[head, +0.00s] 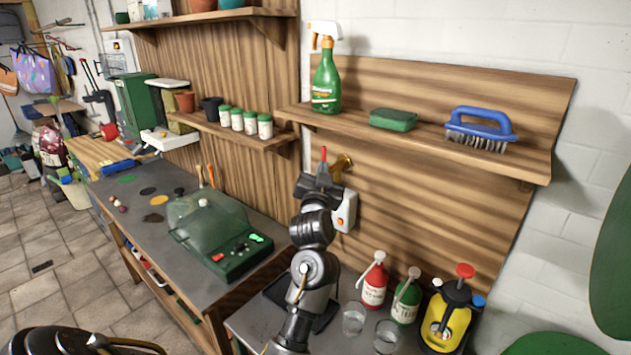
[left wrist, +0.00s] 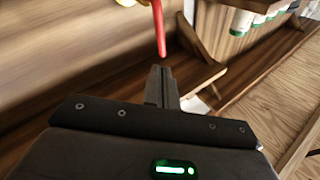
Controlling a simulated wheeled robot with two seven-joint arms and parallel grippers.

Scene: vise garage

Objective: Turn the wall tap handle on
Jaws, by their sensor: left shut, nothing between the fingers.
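The wall tap (head: 342,164) is brass and sits on the wooden back panel below the shelf. Its red handle (head: 324,153) stands roughly upright just above my left gripper (head: 322,172) in the head view. The gripper partly hides the tap. In the left wrist view, the red handle (left wrist: 158,28) comes down from the top edge and ends just beyond the shut fingertips (left wrist: 161,72). A small gap shows between them there, and nothing is held. Only a sliver of the brass body (left wrist: 126,2) shows at the top. My right gripper is not seen.
A shelf (head: 420,137) above the tap holds a spray bottle (head: 326,80), a green sponge (head: 393,119) and a blue brush (head: 480,128). Red (head: 374,285) and green (head: 407,300) bottles, glasses and a yellow sprayer (head: 447,315) stand below, right of my arm.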

